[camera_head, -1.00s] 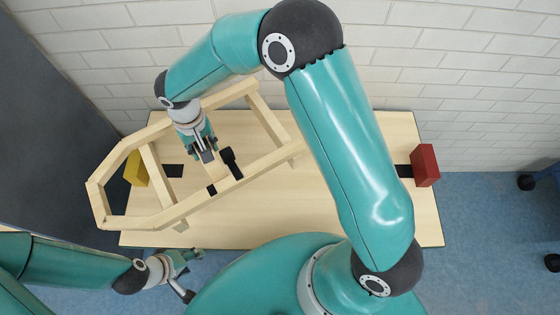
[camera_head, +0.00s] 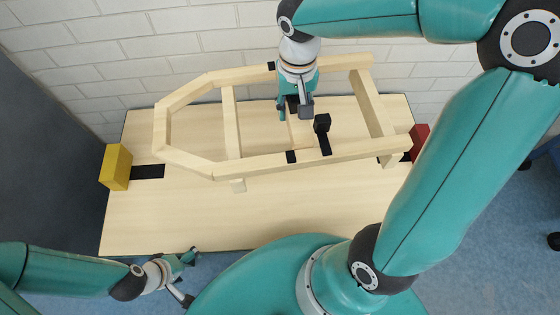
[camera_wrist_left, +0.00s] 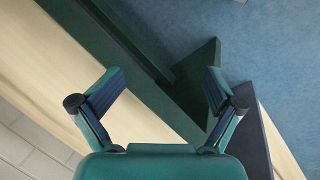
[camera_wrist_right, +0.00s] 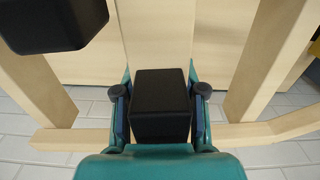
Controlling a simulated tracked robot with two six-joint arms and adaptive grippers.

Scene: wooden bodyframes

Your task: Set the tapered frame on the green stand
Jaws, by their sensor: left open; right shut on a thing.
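The tapered frame (camera_head: 250,163) is pale wood, narrowing at its left end. It is held above the tabletop, with its long sides running left to right. My right gripper (camera_head: 294,106) is shut on a black block (camera_wrist_right: 161,100) at the middle of the frame. A second black block (camera_head: 322,123) stands beside it and shows at the upper left of the right wrist view (camera_wrist_right: 55,20). My left gripper (camera_head: 190,276) is open and empty in front of the table's left part. I cannot make out the green stand in the head view; the frame and right arm cover part of the table.
The wooden table (camera_head: 200,220) has a clear front half. A yellow block (camera_head: 116,167) stands at its left edge, with a black strip (camera_head: 148,172) beside it. A red block (camera_head: 420,136) at the right is partly hidden by the frame and my arm. A brick wall (camera_head: 190,40) stands behind.

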